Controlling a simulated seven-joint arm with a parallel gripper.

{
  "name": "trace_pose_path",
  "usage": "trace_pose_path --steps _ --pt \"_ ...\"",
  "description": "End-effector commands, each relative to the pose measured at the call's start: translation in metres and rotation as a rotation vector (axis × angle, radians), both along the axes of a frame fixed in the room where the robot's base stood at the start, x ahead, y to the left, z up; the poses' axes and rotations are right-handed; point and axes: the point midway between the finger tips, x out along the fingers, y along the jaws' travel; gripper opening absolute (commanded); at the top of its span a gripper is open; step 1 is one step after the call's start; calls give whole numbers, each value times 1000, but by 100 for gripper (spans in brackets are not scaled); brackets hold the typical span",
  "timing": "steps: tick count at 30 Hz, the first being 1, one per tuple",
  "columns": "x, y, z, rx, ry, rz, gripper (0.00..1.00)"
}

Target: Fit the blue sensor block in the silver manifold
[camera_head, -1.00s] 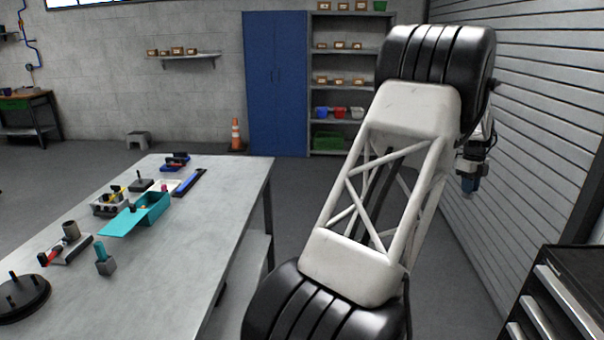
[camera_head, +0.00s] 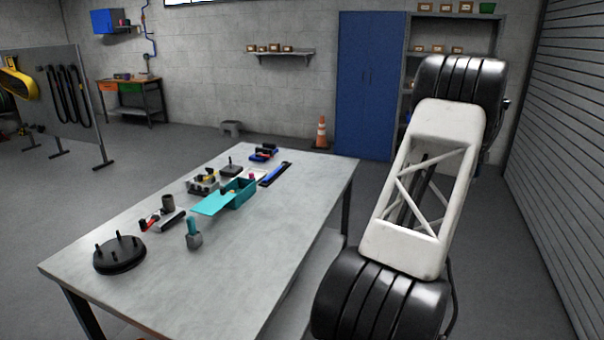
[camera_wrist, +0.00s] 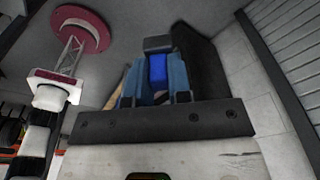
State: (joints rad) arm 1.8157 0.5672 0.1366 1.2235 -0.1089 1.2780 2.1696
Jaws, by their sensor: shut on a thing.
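My gripper (camera_wrist: 156,86) shows in the wrist view, its blue-grey fingers shut on the bright blue sensor block (camera_wrist: 158,70). A dark grey piece sits at the block's far end. The gripper is held up in the air, away from the table. In the head view the gripper and block are hidden behind my arm.
The grey table (camera_head: 250,245) also holds a teal box (camera_head: 240,196), a black disc with upright pegs (camera_head: 119,256), a grey block with a teal peg (camera_head: 194,240) and a long blue tray (camera_head: 276,174). The table's near right part is bare. A blue cabinet (camera_head: 370,85) stands behind.

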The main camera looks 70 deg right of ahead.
Motion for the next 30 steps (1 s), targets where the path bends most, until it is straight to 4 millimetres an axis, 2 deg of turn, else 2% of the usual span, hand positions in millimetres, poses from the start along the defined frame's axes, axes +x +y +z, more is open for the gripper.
trace_pose_path --steps 1,15,24,30 --pt "19 -9 0 0 0 17 0" --pt "180 -65 0 0 0 141 0" --pt "289 -87 0 0 0 222 0" --pt "363 -94 0 0 0 274 0"
